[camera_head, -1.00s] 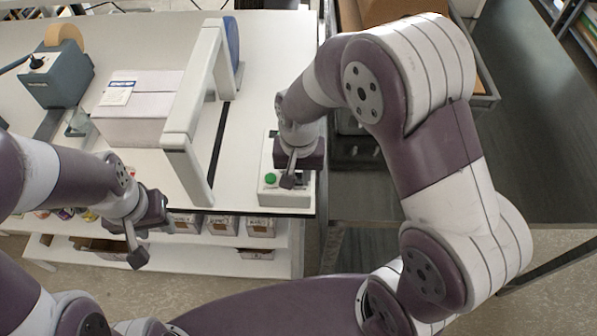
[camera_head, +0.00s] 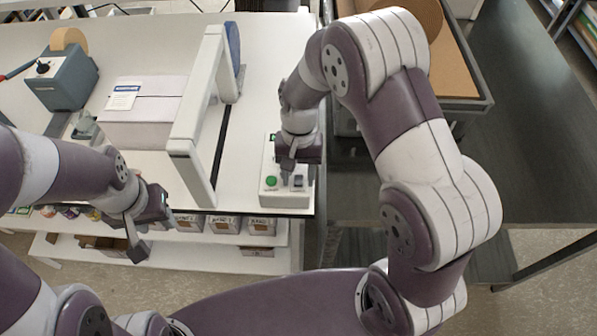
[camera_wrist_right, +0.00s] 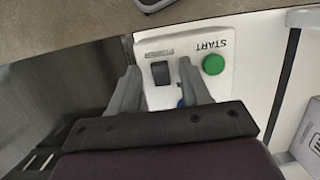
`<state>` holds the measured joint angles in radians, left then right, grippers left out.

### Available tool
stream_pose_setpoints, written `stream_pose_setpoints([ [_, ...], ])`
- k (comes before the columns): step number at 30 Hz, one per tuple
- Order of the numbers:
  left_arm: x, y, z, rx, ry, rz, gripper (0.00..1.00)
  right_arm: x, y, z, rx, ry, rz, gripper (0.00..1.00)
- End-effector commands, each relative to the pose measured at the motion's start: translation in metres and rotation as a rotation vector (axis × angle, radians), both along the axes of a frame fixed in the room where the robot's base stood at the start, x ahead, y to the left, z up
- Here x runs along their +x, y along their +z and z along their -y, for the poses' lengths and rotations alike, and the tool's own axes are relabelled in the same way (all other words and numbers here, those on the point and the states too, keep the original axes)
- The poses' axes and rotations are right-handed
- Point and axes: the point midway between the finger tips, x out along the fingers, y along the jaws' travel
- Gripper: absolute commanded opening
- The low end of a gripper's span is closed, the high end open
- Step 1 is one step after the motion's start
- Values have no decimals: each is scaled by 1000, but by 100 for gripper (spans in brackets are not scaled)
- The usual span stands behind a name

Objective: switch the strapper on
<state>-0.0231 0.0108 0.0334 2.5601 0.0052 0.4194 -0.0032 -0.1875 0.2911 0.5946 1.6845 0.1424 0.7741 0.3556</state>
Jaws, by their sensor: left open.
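The strapper's white control panel (camera_head: 268,196) sits at the front right corner of the white table. It carries a round green START button (camera_head: 271,181) and a dark rocker switch (camera_head: 298,181). My right gripper (camera_head: 291,172) is just above the panel. In the right wrist view its two fingers (camera_wrist_right: 160,82) are apart, with the dark switch (camera_wrist_right: 161,73) between and slightly beyond their tips; contact cannot be told. The green button (camera_wrist_right: 213,64) lies right of the fingers. The strapper's white arch (camera_head: 190,130) stands left of the panel. My left gripper (camera_head: 152,232) is open and empty before the table's front edge.
A white carton (camera_head: 150,103) lies left of the arch. A grey tape dispenser (camera_head: 66,80) stands at the back left. Small labelled boxes (camera_head: 225,224) sit on the shelf below. A dark table (camera_head: 520,130) is at the right.

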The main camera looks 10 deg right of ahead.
Motion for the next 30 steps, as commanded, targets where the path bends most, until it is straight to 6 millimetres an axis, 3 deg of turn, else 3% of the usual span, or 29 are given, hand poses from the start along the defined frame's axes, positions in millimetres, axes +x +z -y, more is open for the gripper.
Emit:
stream_pose_setpoints([
  [5, 0, -2, 0, 0, 0, 0, 43, 2, 6, 0, 1, 0, 1, 47],
  [11, 0, -12, 0, 0, 0, 0, 43, 12, 44, 3, 1, 0, 8, 47],
  [13, -1, 14, 0, 0, 0, -2, 43, 14, 78, 4, 0, 0, 1, 47],
  [18, 0, 50, 0, 0, 0, 1, 43, 22, 116, 7, 0, 0, -1, 47],
  [22, 0, 59, 0, 0, 0, 1, 43, 25, 125, 8, 0, -1, 0, 47],
  [30, 0, 57, 0, 0, 0, 0, 43, 26, 124, 8, 0, 0, 0, 47],
])
